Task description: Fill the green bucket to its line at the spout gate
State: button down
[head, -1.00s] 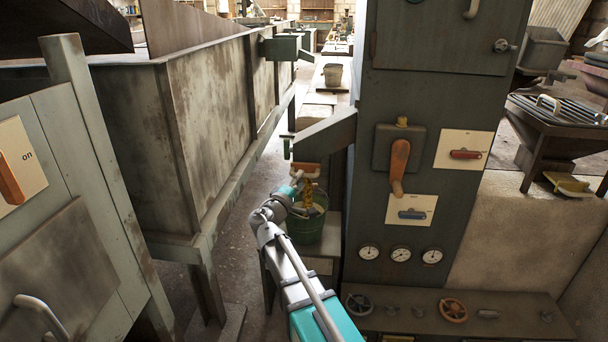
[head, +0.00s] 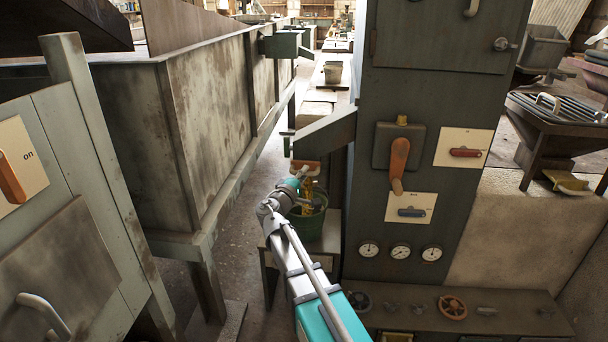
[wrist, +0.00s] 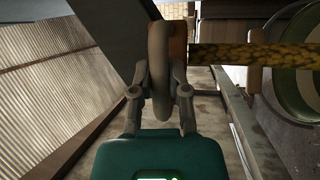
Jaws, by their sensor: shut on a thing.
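My gripper (head: 298,178) is shut on a grey loop-shaped handle at the spout gate (head: 308,167); the handle (wrist: 159,45) stands between the fingers in the wrist view, where my gripper (wrist: 161,82) shows from behind. The gate shows as an orange-brown piece under the grey spout (head: 325,132). A yellow grainy stream (wrist: 240,53) runs from the gate towards the green bucket (wrist: 307,95). In the head view the bucket (head: 308,228) stands below the gate, partly behind my arm. Its line and fill level cannot be made out.
The bucket stands on a low bench (head: 325,247) beside the dark machine column (head: 375,240). The column carries a lever (head: 399,160), switches and gauges. A long grey trough (head: 205,130) stands left. Floor is open between trough and column.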

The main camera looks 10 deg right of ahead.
jog(key=shift+s+a, duration=0.2)
jog(key=shift+s, duration=0.4)
jog(key=c, duration=0.6)
grip_release()
jog(key=shift+w, duration=0.1)
